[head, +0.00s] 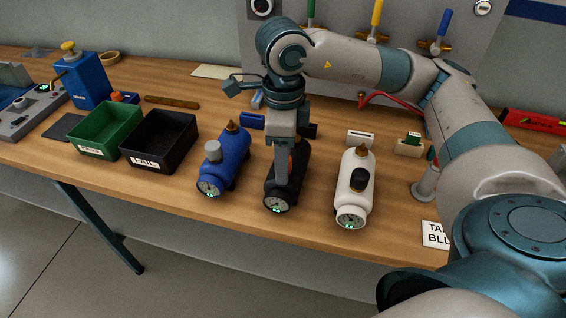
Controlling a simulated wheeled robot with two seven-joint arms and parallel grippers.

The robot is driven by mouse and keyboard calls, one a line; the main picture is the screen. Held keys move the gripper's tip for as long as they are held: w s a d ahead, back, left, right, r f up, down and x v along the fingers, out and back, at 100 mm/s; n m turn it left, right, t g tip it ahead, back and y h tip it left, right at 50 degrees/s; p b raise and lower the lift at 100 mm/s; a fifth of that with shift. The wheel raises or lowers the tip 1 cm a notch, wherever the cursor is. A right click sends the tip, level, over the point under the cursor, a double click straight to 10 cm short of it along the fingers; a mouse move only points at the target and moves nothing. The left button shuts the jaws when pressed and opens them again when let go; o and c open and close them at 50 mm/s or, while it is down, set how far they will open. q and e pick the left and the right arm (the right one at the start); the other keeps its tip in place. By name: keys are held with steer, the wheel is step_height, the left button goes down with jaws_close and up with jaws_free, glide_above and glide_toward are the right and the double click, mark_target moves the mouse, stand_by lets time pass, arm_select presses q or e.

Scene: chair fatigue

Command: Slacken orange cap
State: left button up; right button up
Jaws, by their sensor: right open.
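The black cylinder (285,190) lies on the wooden bench between the blue cylinder (228,165) and the white cylinder (353,195). Its round gauge (276,203) faces the front. A bit of the orange cap (291,164) shows on top of the black cylinder; most of it is hidden behind my right gripper. My right gripper (282,180) points down over the black cylinder, with its jaws at the cap. It is open; whether the fingers touch the cap cannot be told. My left gripper is not in view.
The blue cylinder has a grey cap and the white one a black cap; both stand close beside the gripper. A green bin (105,130) and a black bin (160,140) are at left. Coloured valve handles (377,14) are on the back panel.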

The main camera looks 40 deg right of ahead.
steer(key=shift+s+m+b, duration=0.1)
steer(key=shift+m+b, duration=0.25)
steer(key=shift+m, duration=1.65)
steer(key=shift+d+f, duration=0.1)
steer(key=c, duration=1)
steer(key=shift+o, duration=0.2)
